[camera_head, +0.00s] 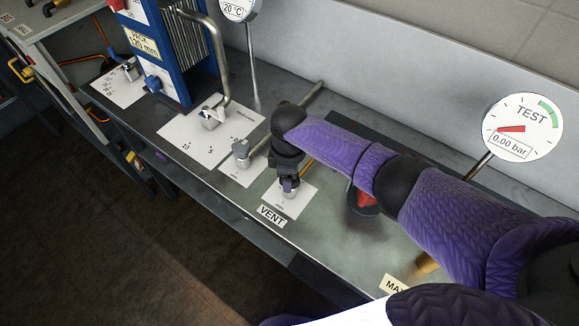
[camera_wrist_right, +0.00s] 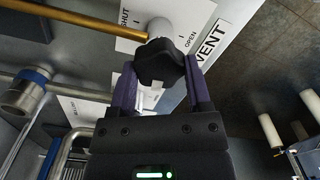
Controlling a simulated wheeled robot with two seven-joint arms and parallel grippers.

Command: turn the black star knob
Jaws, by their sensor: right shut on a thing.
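The black star knob (camera_wrist_right: 160,63) shows in the right wrist view, on a pale stem above a white plate (camera_wrist_right: 128,42) marked SHUT and OPEN. The VENT label (camera_wrist_right: 211,45) is beside that plate. My right gripper (camera_wrist_right: 161,74) is shut on the knob, with one purple finger on each side of it. In the head view, my right gripper (camera_head: 289,186) points down over the white plate (camera_head: 297,203) behind the VENT label (camera_head: 271,215). There the gripper hides most or all of the knob. My left gripper is not in view.
A silver valve (camera_head: 240,152) stands close left of my gripper, with another valve (camera_head: 211,115) farther left. A blue plate unit (camera_head: 180,65) stands at the back left. A TEST gauge (camera_head: 523,128) reads 0.00 bar. A red part (camera_head: 364,201) lies under my arm.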

